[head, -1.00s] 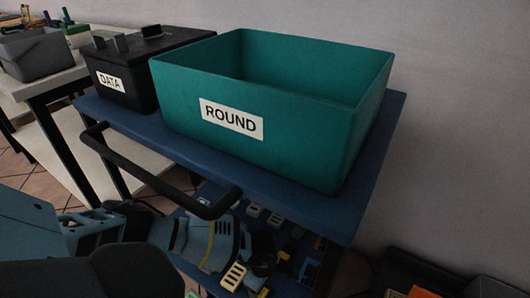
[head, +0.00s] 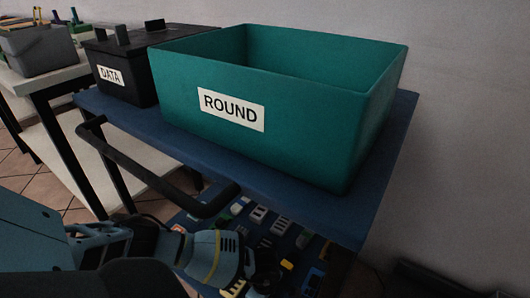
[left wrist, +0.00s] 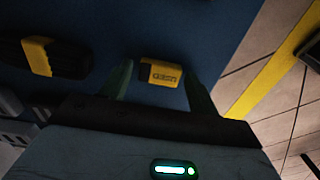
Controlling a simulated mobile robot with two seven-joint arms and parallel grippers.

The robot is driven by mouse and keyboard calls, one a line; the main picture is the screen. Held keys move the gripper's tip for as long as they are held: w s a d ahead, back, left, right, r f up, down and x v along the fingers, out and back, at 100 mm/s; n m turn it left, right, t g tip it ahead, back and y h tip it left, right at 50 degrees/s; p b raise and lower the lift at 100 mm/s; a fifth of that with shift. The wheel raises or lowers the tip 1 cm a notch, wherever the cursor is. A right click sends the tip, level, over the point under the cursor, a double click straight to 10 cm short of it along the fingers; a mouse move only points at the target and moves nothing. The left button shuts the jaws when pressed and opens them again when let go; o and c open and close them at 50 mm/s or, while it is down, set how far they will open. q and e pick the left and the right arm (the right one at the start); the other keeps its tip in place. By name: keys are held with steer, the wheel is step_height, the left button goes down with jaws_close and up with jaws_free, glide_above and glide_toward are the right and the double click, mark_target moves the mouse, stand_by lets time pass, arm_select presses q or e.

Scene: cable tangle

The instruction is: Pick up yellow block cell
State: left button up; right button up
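A yellow block cell (left wrist: 161,73) with dark lettering and a dark end lies on the blue lower shelf (left wrist: 150,28) in the left wrist view. My left gripper (left wrist: 158,82) is open, with one finger on each side of the block in that view. I cannot tell whether either finger touches it. In the head view my left arm reaches under the cart's top, and my left gripper (head: 264,282) is dark and partly cut off at the bottom edge. My right gripper is not in view.
A black piece with a yellow band (left wrist: 40,57) lies nearby on the shelf. A teal bin marked ROUND (head: 180,98) and a black DATA box (head: 128,88) stand on the blue cart top (head: 385,185). A black handle (head: 150,175) juts out above my arm. Several small parts (head: 280,226) crowd the shelf.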

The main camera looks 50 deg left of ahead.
arm_select(q)
steer(key=c, duration=0.8)
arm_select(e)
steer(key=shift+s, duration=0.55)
arm_select(q)
steer(key=shift+r, duration=0.1)
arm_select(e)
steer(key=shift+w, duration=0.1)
